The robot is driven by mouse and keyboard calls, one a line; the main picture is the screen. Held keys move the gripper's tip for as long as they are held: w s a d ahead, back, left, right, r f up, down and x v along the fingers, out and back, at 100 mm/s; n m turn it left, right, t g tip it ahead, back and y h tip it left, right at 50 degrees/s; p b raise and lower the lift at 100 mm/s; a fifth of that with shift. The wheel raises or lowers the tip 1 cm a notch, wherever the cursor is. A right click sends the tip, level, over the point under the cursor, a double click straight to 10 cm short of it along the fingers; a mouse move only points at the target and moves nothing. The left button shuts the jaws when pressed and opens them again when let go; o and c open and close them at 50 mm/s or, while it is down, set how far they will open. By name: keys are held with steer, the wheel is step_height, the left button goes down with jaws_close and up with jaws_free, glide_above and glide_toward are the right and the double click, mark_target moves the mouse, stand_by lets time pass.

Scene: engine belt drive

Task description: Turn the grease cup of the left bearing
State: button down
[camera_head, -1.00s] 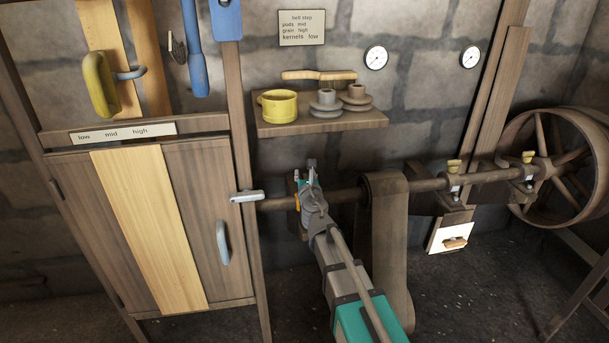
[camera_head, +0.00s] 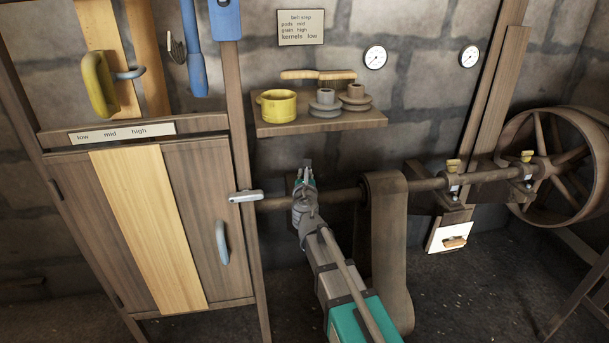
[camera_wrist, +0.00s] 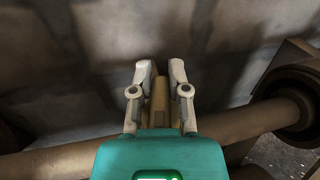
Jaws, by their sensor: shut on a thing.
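My gripper (camera_head: 306,168) is over the shaft (camera_head: 275,203) at its left end, near the cabinet post. In the wrist view its two fingers (camera_wrist: 161,72) stand on either side of a narrow brass-coloured piece, the grease cup of the left bearing (camera_wrist: 160,92), and are shut on it. The cup stands above the shaft, which crosses the wrist view. In the head view my gripper and arm hide this cup and most of its bearing. Two other yellow grease cups sit on bearings further right, a middle one (camera_head: 453,166) and a right one (camera_head: 527,156).
A wide belt (camera_head: 389,255) hangs from a pulley just right of my arm. A shelf (camera_head: 330,124) with a yellow cup and grey pulleys is above. A wooden cabinet (camera_head: 150,225) stands left, its latch (camera_head: 246,196) close by. A spoked wheel (camera_head: 560,160) is far right.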

steer(key=m+h, duration=0.1)
steer(key=h, duration=0.1)
steer(key=m+h, duration=0.2)
steer(key=m+g+h, duration=0.1)
steer(key=h, duration=0.2)
steer(key=shift+d+m, duration=0.25)
steer(key=shift+m, duration=0.05)
steer(key=shift+d+m+g+h, duration=0.2)
steer(key=shift+m+g+h, duration=0.2)
steer(key=shift+m+h, duration=0.45)
steer(key=shift+s+d+h, duration=0.1)
steer(key=shift+h, duration=0.35)
steer(key=c, duration=0.6)
jaws_free()
steer(key=shift+n+y, duration=0.55)
steer(key=shift+y, duration=0.25)
